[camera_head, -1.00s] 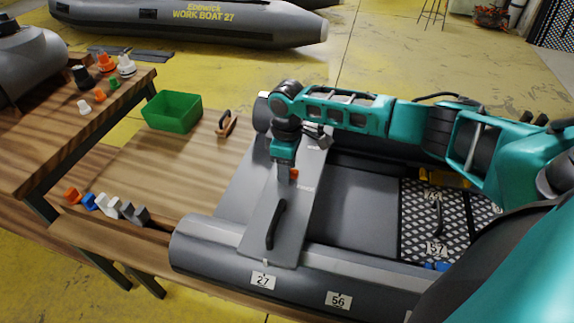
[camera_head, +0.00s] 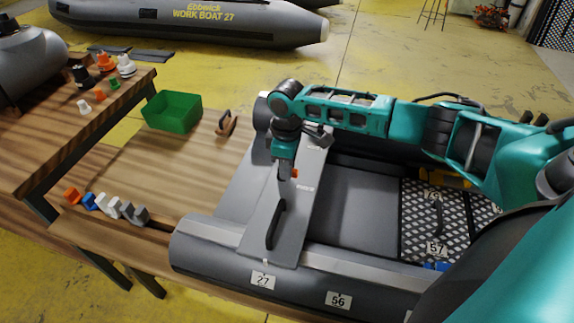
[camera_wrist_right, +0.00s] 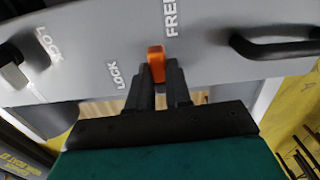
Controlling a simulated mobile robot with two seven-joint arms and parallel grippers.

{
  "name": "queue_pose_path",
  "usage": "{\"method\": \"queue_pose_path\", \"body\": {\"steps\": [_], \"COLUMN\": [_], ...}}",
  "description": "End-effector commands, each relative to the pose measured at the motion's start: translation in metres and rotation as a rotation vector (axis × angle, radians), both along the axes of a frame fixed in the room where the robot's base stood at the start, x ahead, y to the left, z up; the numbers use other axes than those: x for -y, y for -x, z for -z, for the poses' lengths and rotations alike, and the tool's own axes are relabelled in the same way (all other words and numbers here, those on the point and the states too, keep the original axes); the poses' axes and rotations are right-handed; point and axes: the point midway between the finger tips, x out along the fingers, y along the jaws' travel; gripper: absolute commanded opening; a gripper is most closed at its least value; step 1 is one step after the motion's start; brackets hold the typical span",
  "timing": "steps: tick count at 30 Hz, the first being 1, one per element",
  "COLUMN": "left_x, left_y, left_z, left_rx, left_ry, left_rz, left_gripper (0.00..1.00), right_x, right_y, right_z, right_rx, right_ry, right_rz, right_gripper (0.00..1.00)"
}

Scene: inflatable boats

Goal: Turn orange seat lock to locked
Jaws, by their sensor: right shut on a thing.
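The orange seat lock (camera_wrist_right: 156,62) sits on the grey seat board, between the words LOCK and FREE in the right wrist view. A small orange part of it shows in the head view (camera_head: 294,173). My right gripper (camera_wrist_right: 160,84) is shut on the orange lock, its two dark fingers on either side of it. In the head view, my right gripper (camera_head: 284,176) points down onto the grey seat (camera_head: 262,215). The lock's lower part is hidden between the fingers. My left gripper is not in view.
A black handle (camera_head: 276,224) stands on the seat's near part. A green bin (camera_head: 172,112) and coloured blocks (camera_head: 90,202) are on the wooden table at left.

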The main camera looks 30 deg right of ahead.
Motion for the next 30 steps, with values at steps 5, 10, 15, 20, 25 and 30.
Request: {"method": "queue_pose_path", "body": {"steps": [5, 10, 15, 20, 25, 30], "left_x": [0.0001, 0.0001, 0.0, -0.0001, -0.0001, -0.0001], "left_y": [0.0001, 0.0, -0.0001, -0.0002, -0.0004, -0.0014], "left_z": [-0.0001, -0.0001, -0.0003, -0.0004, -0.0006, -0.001], "left_rx": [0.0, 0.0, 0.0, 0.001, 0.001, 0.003], "left_ry": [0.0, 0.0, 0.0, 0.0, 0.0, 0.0], "left_rz": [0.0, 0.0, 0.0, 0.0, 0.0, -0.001], "left_gripper": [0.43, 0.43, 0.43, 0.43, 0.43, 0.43], "right_x": [0.0009, 0.0018, 0.0023, 0.0032, 0.0039, 0.0036], "right_y": [-0.0006, -0.0022, -0.0041, -0.0058, -0.0076, -0.0098], "right_z": [0.0, -0.0001, -0.0002, -0.0004, -0.0002, -0.0004], "right_rx": [-0.001, -0.001, 0.001, 0.0, 0.0, 0.001], "right_ry": [-0.001, -0.001, -0.001, -0.002, 0.0, 0.0], "right_rz": [-0.094, -0.235, -0.397, -0.548, -0.709, -0.872], "right_gripper": [0.0, 0.0, 0.0, 0.0, 0.0, 0.0]}}
